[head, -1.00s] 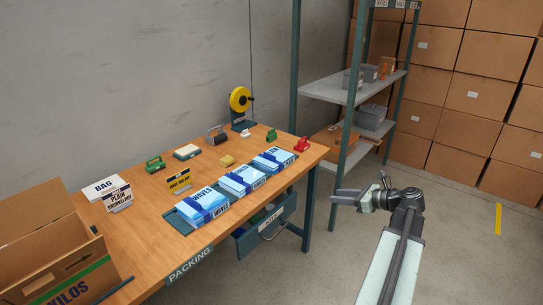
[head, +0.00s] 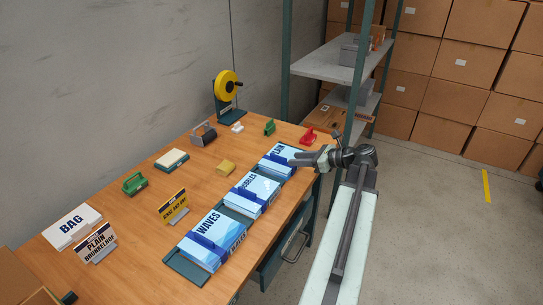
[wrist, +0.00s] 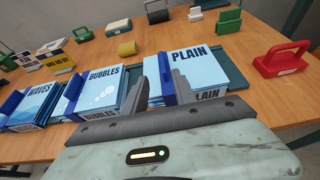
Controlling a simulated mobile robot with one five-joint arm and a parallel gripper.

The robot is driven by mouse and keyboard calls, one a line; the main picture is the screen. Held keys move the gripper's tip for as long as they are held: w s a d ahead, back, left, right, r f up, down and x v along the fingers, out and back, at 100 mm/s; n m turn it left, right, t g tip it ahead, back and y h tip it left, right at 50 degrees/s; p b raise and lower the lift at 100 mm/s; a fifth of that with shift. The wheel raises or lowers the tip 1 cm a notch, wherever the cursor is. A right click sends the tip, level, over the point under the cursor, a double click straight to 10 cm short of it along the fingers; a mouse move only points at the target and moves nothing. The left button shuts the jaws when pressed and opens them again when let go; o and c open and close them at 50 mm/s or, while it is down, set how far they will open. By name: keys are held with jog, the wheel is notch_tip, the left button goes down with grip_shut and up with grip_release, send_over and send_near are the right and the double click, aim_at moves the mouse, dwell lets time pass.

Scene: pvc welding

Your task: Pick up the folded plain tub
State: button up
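The folded plain tub (head: 276,167) is a light-blue flat pack with a dark blue band, marked PLAIN. It lies on a green tray at the right end of a row of three packs. In the wrist view the plain tub (wrist: 205,65) is straight ahead, partly hidden by my fingers. My gripper (wrist: 160,80) is open, its two fingers apart with the tub's near left part showing between and beyond them. In the head view my gripper (head: 297,159) is at the tub's right edge. I cannot tell whether it touches the tub.
The bubbles pack (head: 252,196) and the waves pack (head: 212,240) lie to the left of the plain tub. A red clamp-like tool (wrist: 282,60) stands to its right. A metal shelf (head: 330,65) rises behind the table's right end.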

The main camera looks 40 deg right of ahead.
aim_at(283, 158)
jog(key=shift+b+x, duration=0.55)
jog(key=shift+x, duration=0.4)
jog(key=x, duration=0.2)
jog(key=b+x, duration=0.1)
jog(key=x, duration=0.2)
jog(key=shift+w+d+b, duration=0.25)
jog(key=shift+w+b, duration=0.1)
jog(key=shift+w, duration=0.2)
jog(key=shift+r, duration=0.1)
grip_shut()
